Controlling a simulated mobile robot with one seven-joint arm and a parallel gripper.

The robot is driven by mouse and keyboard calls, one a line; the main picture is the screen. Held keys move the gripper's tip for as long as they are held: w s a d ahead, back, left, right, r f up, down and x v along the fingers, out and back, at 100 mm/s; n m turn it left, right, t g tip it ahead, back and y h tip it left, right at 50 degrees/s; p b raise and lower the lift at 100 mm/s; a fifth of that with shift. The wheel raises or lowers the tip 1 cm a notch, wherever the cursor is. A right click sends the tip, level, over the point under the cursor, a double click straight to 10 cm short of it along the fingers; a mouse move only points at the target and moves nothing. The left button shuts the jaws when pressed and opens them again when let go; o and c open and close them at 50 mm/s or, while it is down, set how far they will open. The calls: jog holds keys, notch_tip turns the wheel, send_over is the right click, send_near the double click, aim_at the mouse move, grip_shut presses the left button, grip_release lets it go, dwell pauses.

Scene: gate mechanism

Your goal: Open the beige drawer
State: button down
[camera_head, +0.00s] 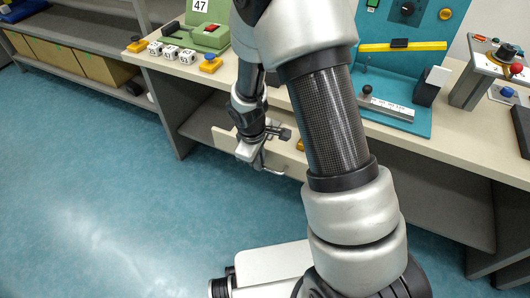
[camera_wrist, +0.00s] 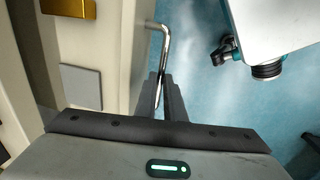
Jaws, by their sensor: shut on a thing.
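The beige drawer (camera_head: 226,140) is below the bench top in the head view, its front standing out from the bench. In the wrist view its front panel (camera_wrist: 125,60) runs down the left, with part of the interior showing behind it, so it is partly open. A bent metal bar handle (camera_wrist: 161,45) stands out from the front. My gripper (camera_wrist: 162,90) is shut on the handle, one finger on each side of the bar. In the head view my gripper (camera_head: 259,156) is at the drawer front, and the handle's end (camera_head: 272,171) shows just below it.
A gold block (camera_wrist: 75,8) and a grey square piece (camera_wrist: 80,87) lie inside the drawer. The bench top (camera_head: 450,130) above carries a green device (camera_head: 205,38), number cubes (camera_head: 170,52) and a teal panel (camera_head: 395,75). The blue floor (camera_head: 100,170) in front is clear.

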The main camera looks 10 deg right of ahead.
jog(key=shift+s+a+b, duration=0.35)
jog(key=shift+s+a, duration=0.5)
jog(key=shift+s, duration=0.3)
jog(key=shift+s+a+b, duration=0.3)
jog(key=shift+s+a, duration=0.5)
jog(key=shift+s, duration=0.35)
jog(key=c, duration=1.8)
grip_release()
jog(key=shift+c, duration=0.2)
notch_tip(320, 180, up, 17)
jog(key=s+a+p, duration=0.2)
jog(key=p, duration=0.2)
jog(key=shift+s+p, duration=0.3)
jog(key=shift+p, duration=0.1)
jog(key=shift+r, duration=0.1)
